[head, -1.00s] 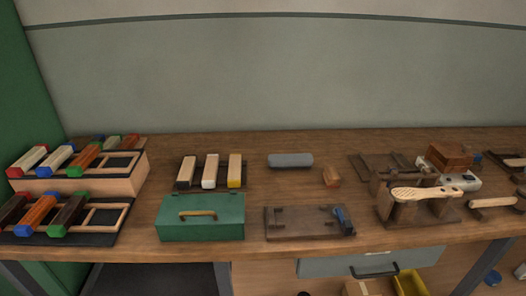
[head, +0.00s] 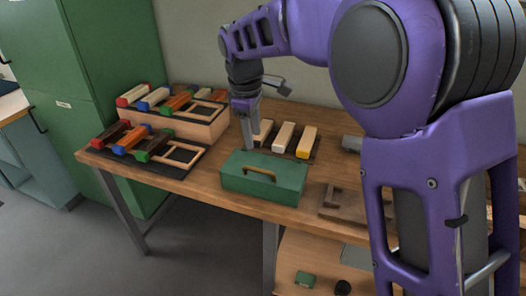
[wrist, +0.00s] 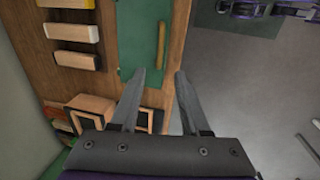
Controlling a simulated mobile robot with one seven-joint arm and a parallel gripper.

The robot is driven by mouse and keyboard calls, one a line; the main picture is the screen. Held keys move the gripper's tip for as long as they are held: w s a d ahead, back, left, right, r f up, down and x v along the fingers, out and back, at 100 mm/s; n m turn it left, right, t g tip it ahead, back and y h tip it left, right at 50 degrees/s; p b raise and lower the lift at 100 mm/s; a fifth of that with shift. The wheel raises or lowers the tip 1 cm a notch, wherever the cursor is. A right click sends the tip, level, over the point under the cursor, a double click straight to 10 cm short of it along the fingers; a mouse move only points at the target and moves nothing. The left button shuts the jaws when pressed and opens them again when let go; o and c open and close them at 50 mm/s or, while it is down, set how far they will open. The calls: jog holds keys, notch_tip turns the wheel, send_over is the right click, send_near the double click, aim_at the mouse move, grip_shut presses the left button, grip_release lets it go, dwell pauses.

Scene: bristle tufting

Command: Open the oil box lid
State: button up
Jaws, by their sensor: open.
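My gripper (head: 246,145) points down behind the left part of the box in the head view, apart from the handle. In the wrist view my gripper (wrist: 160,73) is open, with nothing between the fingers.
Several pale blocks with coloured ends (head: 284,137) stand behind the box. To the left, a stepped rack (head: 185,122) holds more colour-tipped blocks beside empty frames. A brown wooden fixture (head: 343,203) lies right of the box. The bench's front edge (head: 215,201) is close to the box.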

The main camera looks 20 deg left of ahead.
aim_at(257, 169)
jog(key=f, duration=0.4)
jog(key=w+f+b, duration=0.1)
jog(key=f, duration=0.3)
jog(key=w+f, duration=0.1)
jog(key=f, duration=0.3)
jog(key=shift+w+d+b, duration=0.1)
jog(key=shift+d+b, duration=0.05)
jog(key=shift+b, duration=0.2)
grip_shut()
dwell(0.7)
